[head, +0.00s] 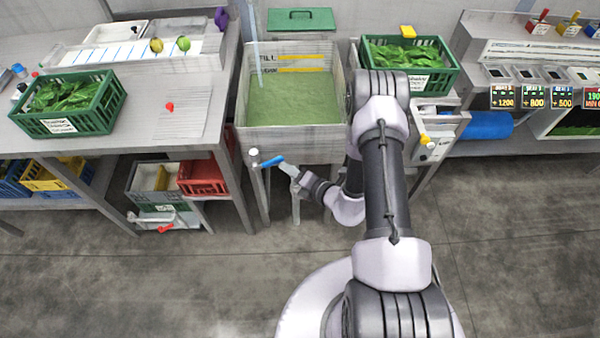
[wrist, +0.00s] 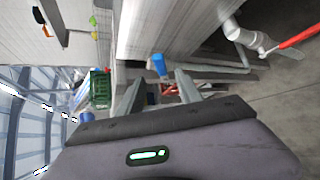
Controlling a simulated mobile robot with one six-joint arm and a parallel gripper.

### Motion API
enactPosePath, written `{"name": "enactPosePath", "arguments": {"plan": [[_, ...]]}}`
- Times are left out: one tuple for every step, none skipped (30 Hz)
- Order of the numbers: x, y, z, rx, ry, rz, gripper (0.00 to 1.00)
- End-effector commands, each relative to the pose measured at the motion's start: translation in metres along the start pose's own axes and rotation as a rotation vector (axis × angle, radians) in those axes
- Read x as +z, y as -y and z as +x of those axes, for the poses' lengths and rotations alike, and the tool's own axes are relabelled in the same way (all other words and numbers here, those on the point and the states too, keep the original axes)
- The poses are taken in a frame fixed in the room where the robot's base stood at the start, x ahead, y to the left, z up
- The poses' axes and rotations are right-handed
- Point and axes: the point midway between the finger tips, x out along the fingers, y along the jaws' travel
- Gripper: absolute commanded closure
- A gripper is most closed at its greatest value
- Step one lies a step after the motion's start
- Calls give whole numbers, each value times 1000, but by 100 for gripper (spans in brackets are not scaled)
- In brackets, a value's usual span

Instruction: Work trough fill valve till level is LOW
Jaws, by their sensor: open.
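The trough (head: 290,131) stands in the middle of the head view with greenish water (head: 290,98) in it. Two yellow marks show on its back wall, FILL (head: 300,56) above and LOW (head: 300,70) below. The water's back edge looks close to the LOW mark; the exact level is hard to tell. A valve with a blue handle (head: 271,161) sits below the trough's front left. My gripper (head: 287,168) is open just right of the handle. In the wrist view the blue handle (wrist: 157,65) shows just beyond and between my open fingers (wrist: 159,82); contact is unclear.
A white pipe with a red handle (head: 165,228) lies low at the left; a red lever (wrist: 297,38) shows in the wrist view. Green crates of leaves stand left (head: 103,119) and right (head: 440,84) of the trough. The floor in front is clear.

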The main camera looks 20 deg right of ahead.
Motion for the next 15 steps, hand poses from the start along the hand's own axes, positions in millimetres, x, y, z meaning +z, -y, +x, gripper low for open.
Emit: {"name": "enactPosePath", "arguments": {"plan": [[2, -1, -13, -3, 2, 4, 58], [2, -1, -20, -3, 4, 3, 58], [1, -1, -28, -2, 2, 3, 58], [2, 0, -32, -3, 3, 2, 58], [1, 0, -37, -2, 1, 2, 58], [1, 0, -41, -2, 2, 1, 58], [1, 0, -44, -1, 2, 1, 58], [0, 0, -45, 0, 1, 1, 58], [0, 0, -47, 0, 1, 1, 58], [0, 0, -47, 1, 0, 0, 58], [0, 0, -48, 1, 0, 0, 58], [0, 0, -48, 1, 0, 0, 58], [0, 0, -47, 1, 0, -1, 58], [0, 0, -47, 1, 0, -1, 58], [0, 0, -47, 1, 0, -1, 58]]}}
